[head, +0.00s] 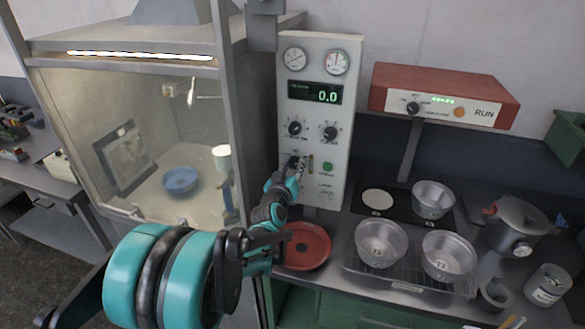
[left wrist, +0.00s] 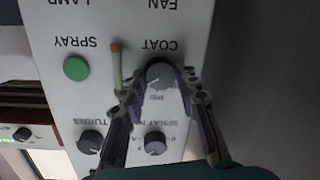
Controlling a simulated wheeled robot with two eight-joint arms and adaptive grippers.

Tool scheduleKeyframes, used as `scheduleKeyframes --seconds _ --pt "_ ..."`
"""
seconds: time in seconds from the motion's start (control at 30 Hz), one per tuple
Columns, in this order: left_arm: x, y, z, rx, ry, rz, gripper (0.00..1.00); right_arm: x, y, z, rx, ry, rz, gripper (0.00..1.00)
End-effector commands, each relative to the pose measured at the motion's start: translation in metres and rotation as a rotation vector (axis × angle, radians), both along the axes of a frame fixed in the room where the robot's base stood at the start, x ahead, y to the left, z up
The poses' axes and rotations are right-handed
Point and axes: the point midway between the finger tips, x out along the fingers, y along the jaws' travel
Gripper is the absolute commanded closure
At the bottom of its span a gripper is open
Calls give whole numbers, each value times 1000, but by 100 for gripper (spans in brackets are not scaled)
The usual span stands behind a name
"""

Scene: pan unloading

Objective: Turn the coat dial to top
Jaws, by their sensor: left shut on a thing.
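The coat dial (left wrist: 160,74) is a round dark grey knob beside the upside-down COAT label on the white control panel (head: 340,110). My left gripper (left wrist: 161,80) is shut on the coat dial, with one finger on each side of it in the left wrist view. In the head view my left gripper (head: 295,166) reaches up to the panel's lower left and mostly covers the dial. A pale line shows on the dial's face, but its exact setting is hard to read. My right gripper is not in view.
The panel also has a green spray button (left wrist: 76,68), a slim upright lever (left wrist: 117,66), two other knobs, gauges and a 0.0 display (head: 315,93). A glass-fronted cabinet (head: 130,130) stands left. A red dish (head: 306,246) and metal pans (head: 381,243) are on the bench below.

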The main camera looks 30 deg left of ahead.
Motion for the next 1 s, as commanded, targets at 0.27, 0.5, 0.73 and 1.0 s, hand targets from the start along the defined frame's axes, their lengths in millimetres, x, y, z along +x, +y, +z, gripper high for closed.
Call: scheduleKeyframes --seconds 0.27,0.5,0.73,1.0 --pt "0 -1 -1 36 10 -2 98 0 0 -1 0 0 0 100" --pt "0 -1 -1 37 11 -1 98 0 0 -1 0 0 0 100" --pt "0 0 -1 37 10 -1 48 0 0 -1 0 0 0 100" --pt "-1 -1 0 36 10 -1 48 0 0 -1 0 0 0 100"
